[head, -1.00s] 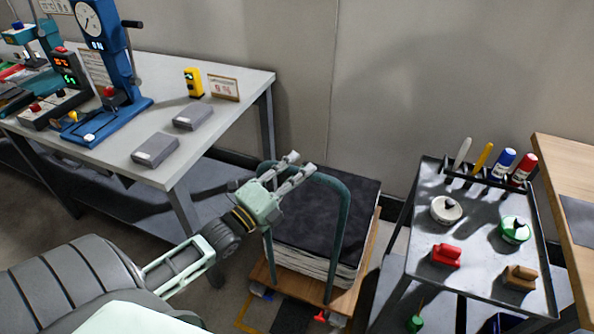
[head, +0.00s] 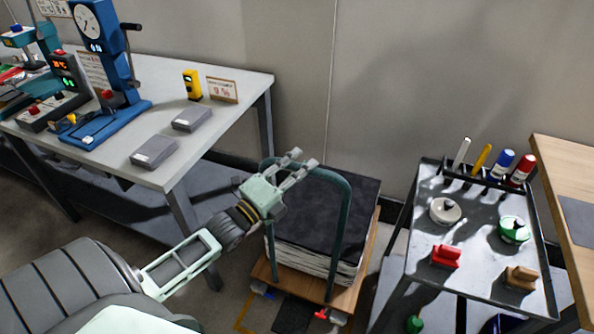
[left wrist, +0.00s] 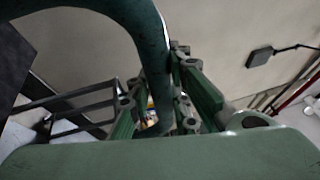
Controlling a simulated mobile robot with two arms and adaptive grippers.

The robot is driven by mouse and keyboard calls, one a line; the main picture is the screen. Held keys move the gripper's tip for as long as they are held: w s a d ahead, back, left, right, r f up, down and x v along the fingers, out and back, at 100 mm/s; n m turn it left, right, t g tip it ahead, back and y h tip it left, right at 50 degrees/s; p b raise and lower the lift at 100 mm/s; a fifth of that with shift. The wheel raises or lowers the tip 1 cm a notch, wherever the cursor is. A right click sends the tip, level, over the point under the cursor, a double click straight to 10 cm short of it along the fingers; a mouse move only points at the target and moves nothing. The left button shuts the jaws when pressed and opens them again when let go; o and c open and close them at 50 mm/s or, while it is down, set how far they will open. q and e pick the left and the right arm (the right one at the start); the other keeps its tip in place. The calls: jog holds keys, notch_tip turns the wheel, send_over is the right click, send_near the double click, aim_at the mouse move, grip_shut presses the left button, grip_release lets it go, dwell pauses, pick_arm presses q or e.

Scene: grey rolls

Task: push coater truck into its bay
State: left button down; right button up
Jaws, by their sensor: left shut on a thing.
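The coater truck is a low wooden platform (head: 356,296) with a green tube push handle (head: 341,232) and a dark-topped stack of sheets (head: 325,212) on it. It stands on the floor between the grey table and the metal cart, close to the wall. My left gripper (head: 292,170) is shut on the top bar of the handle, near its left bend. The handle tube (left wrist: 146,45) also passes between the fingers in the left wrist view. Yellow and dark floor marking (head: 292,315) shows in front of the truck. My right gripper is out of view.
A grey table (head: 235,90) with a blue press (head: 100,75) and grey blocks stands left, its leg near my arm. A metal cart (head: 478,235) with pots and bottles stands close on the right, beside a wooden bench (head: 570,190). The wall is behind.

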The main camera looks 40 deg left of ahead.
pick_arm(q)
jog(key=c, duration=1.9)
grip_release()
jog(key=shift+w+a, duration=0.1)
jog(key=shift+c, duration=0.2)
jog(key=o, duration=0.3)
jog(key=shift+w+f, duration=0.1)
jog(key=shift+w, duration=0.05)
jog(key=shift+s, duration=0.2)
jog(key=v, duration=1.2)
jog(key=shift+w, duration=0.1)
